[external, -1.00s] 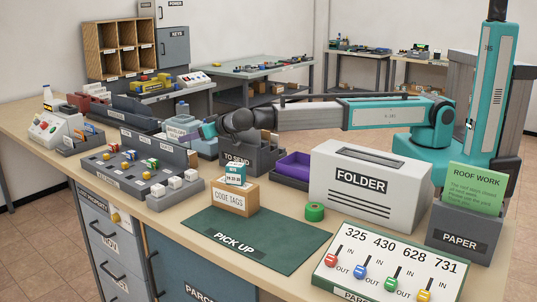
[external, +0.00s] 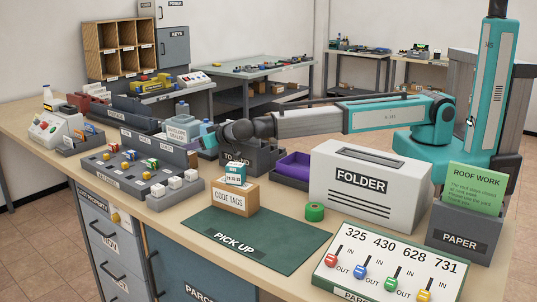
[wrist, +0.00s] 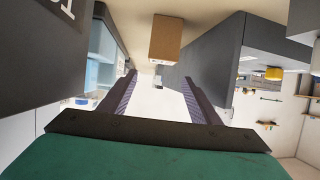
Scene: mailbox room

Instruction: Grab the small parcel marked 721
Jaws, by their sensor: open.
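No parcel marked 721 can be read in either view. A small brown box (wrist: 166,38) shows beyond the fingertips near the top of the wrist view, with no readable marking. A brown CODE TAGS box (external: 231,201) with a teal and white block on it stands nearer the external camera. I cannot tell if it is the same box.
Grey walls stand close on both sides in the wrist view (wrist: 205,58). A grey key rack (external: 130,172) is left of the gripper and an envelope sealer (external: 179,130) behind it. A purple tray (external: 292,167) and FOLDER box (external: 362,183) are to the right. The green PICK UP mat (external: 275,243) is clear.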

